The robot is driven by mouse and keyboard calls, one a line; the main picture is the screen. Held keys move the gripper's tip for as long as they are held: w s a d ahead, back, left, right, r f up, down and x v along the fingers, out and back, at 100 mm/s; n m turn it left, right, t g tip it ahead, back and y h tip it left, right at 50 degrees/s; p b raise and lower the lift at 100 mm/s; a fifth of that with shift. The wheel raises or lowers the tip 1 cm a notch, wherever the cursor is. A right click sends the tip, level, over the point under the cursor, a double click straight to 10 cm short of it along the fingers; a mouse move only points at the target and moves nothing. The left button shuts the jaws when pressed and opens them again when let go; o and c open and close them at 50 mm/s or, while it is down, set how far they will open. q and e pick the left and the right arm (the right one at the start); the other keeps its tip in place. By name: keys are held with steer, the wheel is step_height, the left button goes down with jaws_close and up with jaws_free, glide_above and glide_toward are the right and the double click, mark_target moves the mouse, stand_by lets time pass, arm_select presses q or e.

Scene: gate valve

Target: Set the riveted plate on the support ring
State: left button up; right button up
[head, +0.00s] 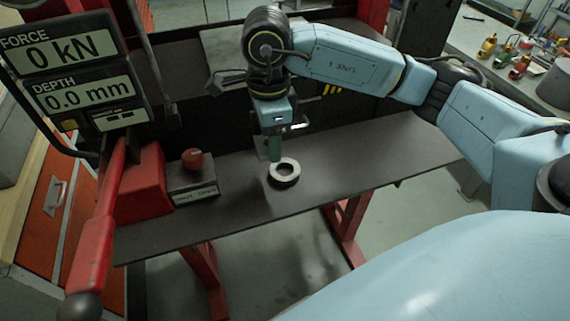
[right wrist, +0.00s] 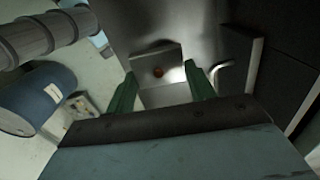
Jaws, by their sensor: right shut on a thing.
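The riveted plate (right wrist: 147,63) is a small grey plate with a copper-coloured rivet, seen in the right wrist view. My right gripper (right wrist: 159,86) is shut on it, with a green finger on either side. In the head view my right gripper (head: 275,151) points down over the bench, and the plate is mostly hidden there. The support ring (head: 284,179) is a pale, thick ring lying flat on the dark bench, just below and slightly right of the gripper. I cannot tell the exact gap between plate and ring. My left gripper is not in view.
A control box (head: 193,183) with a red knob stands left of the ring. A long red lever (head: 98,215) and a force and depth display (head: 75,75) are further left. The dark bench top (head: 375,158) is clear right of the ring.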

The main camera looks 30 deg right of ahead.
steer(key=m, duration=0.2)
steer(key=shift+d+r+m, duration=0.3)
steer(key=shift+r+m, duration=0.05)
steer(key=shift+m, duration=0.05)
steer(key=d+f+m, duration=0.1)
steer(key=f+m, duration=0.1)
steer(key=m, duration=0.1)
steer(key=f+m+p, duration=0.1)
steer(key=f+m, duration=0.2)
steer(key=s+d+f+m, duration=0.1)
steer(key=f+m, duration=0.2)
steer(key=m, duration=0.1)
steer(key=shift+d+f+p, duration=0.2)
steer(key=shift+d+p, duration=0.1)
steer(key=shift+d, duration=0.05)
steer(key=o, duration=0.6)
steer(key=shift+f, duration=0.15)
steer(key=o, duration=0.5)
steer(key=shift+c, duration=0.2)
